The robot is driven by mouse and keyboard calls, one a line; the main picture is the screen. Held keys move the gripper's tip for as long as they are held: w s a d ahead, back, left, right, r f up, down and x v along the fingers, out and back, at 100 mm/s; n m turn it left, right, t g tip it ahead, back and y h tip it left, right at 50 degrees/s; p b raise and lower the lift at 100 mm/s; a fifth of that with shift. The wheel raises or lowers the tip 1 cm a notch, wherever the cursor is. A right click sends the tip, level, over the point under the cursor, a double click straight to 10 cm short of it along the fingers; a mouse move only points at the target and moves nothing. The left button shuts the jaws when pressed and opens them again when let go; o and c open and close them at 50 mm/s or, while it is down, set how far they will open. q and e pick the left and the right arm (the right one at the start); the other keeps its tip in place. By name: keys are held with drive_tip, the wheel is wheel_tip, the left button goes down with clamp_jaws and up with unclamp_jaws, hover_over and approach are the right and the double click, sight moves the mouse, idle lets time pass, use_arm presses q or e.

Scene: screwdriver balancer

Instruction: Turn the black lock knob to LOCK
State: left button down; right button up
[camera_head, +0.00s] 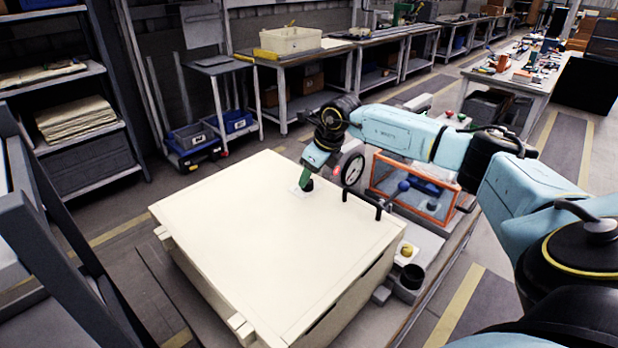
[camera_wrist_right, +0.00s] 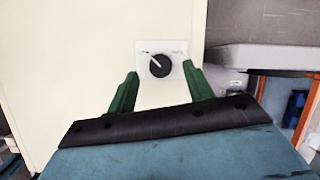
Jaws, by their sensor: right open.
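The black lock knob (camera_wrist_right: 159,66) sits on a small white plate (camera_wrist_right: 176,75) on a cream panel. In the right wrist view its white pointer line is aimed to the upper left; the small lettering on the plate is too blurred to read. My right gripper (camera_wrist_right: 165,80) has green fingers spread apart, with the knob just beyond the gap between their tips. In the head view the right gripper (camera_head: 306,180) points down at the plate on top of the cream box (camera_head: 250,250), and the knob shows dark beside the fingers. My left gripper is not in view.
A round gauge (camera_head: 352,169) and a black handle (camera_head: 362,203) stand close to the right gripper. A yellow knob (camera_head: 407,250) and a black cup (camera_head: 412,277) are at the right.

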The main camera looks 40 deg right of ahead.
drive_tip(key=v, duration=1)
drive_tip(key=shift+r+b, duration=0.3)
drive_tip(key=shift+r, duration=0.05)
drive_tip(key=shift+r, duration=0.1)
